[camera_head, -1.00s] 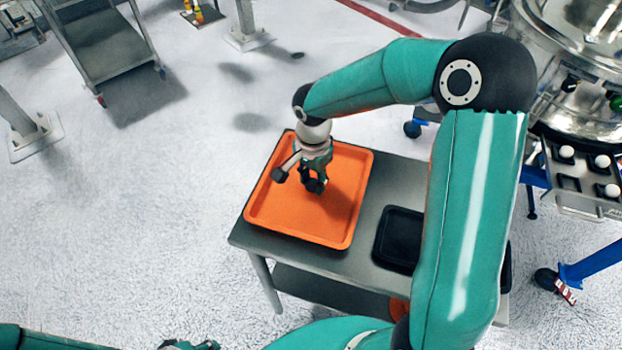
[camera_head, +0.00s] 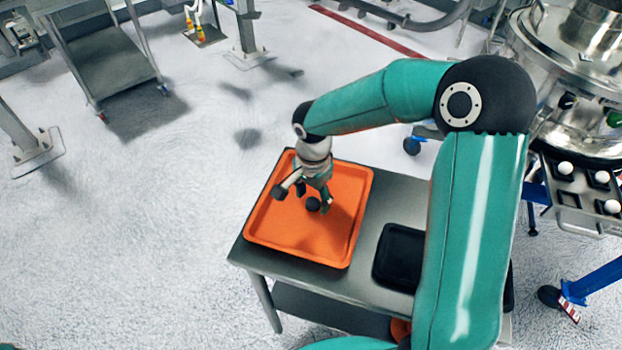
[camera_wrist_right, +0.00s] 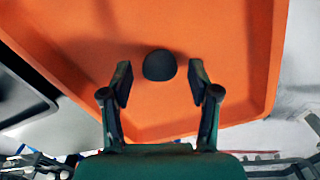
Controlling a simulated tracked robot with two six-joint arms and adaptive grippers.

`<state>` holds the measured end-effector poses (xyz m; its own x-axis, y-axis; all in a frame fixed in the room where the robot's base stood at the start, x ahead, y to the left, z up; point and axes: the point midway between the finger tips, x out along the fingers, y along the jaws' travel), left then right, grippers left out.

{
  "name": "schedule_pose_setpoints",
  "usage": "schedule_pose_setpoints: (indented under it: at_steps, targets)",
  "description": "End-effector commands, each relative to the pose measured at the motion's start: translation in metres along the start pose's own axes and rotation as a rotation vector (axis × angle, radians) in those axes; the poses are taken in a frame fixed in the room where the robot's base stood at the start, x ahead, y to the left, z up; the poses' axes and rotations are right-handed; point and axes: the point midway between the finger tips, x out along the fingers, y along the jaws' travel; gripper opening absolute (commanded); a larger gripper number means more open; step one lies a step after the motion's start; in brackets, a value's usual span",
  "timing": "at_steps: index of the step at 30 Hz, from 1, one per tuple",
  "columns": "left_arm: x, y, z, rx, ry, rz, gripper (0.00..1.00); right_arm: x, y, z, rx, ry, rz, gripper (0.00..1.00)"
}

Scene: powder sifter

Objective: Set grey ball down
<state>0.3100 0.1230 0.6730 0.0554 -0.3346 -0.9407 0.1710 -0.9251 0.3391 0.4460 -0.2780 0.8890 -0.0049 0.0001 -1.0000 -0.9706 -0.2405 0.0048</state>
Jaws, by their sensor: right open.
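The dark grey ball (camera_head: 313,204) rests on the orange tray (camera_head: 262,222). In the right wrist view the ball (camera_wrist_right: 159,65) lies on the orange surface (camera_wrist_right: 215,40), between and slightly beyond my fingertips, with a gap on each side. My right gripper (camera_head: 318,198) is over the tray, pointing down; in the wrist view its fingers (camera_wrist_right: 160,83) are spread apart and hold nothing. My left gripper does not show in either view now.
The tray is on a grey metal table (camera_head: 372,225). A black tray (camera_head: 398,256) lies to its right, partly behind my arm. A rack with several white balls (camera_head: 565,168) and a steel vessel (camera_head: 585,110) stand at the right. A cart (camera_head: 105,70) is at back left.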

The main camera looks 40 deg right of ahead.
Motion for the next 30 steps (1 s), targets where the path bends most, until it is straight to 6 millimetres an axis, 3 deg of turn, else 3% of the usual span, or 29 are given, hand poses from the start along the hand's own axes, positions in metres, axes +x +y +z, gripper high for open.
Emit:
schedule_pose_setpoints:
  at_steps: [16,21,30]
  targets:
    - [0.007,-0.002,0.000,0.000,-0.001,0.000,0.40,-0.099,-0.001,0.001,-0.001,0.000,-0.005,0.61]
    - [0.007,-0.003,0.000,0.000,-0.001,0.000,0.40,-0.112,-0.001,0.001,-0.002,0.000,-0.002,0.61]
    - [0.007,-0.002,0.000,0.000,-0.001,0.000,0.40,-0.115,-0.001,0.001,-0.002,0.000,-0.001,0.61]
